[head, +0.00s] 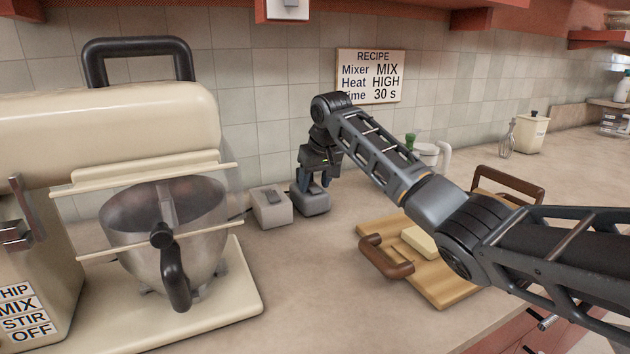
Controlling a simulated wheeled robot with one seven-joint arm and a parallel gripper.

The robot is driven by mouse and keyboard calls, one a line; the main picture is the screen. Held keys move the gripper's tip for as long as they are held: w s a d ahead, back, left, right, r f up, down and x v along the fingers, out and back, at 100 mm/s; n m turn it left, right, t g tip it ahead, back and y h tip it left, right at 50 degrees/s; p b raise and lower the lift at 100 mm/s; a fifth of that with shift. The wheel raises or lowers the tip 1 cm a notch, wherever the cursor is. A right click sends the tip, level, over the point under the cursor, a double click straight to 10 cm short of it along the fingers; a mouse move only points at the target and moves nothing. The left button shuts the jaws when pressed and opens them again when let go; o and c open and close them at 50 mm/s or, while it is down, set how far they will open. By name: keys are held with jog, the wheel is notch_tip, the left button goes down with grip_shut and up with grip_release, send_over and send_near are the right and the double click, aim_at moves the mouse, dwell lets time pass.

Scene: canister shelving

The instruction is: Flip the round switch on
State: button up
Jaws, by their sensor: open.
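A grey switch box with rounded edges (313,204) stands on the counter near the tiled wall. It looks like the round switch, but its top is mostly hidden. My gripper (313,184) points down right over this box, with its fingers open at the box's top. I cannot tell whether the fingers touch it or how its switch is set. A lighter, square-edged switch box (271,210) with a grey rocker on top stands just left of it, apart from my gripper.
A large cream mixer (110,120) with a metal bowl (195,245) fills the left. A wooden board (440,290) with a pale block (420,241) lies below my arm. A recipe sign (370,76) hangs on the wall. The counter between mixer and board is clear.

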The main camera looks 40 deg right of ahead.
aim_at(314, 187)
grip_shut()
jog(key=shift+w+r+g+p, duration=0.15)
jog(key=shift+r+g+p, duration=0.3)
jog(key=shift+p, duration=0.8)
jog(key=shift+w+d+f+g+y+p, duration=0.2)
jog(key=shift+f+g+y+p, duration=0.1)
jog(key=shift+g+p, duration=0.35)
jog(key=shift+w+g, duration=0.1)
jog(key=shift+g, duration=0.4)
grip_release()
jog(key=shift+f, duration=0.1)
notch_tip(314, 187, up, 8)
jog(key=b, duration=0.1)
jog(key=shift+s+a, duration=0.15)
jog(key=shift+s, duration=0.05)
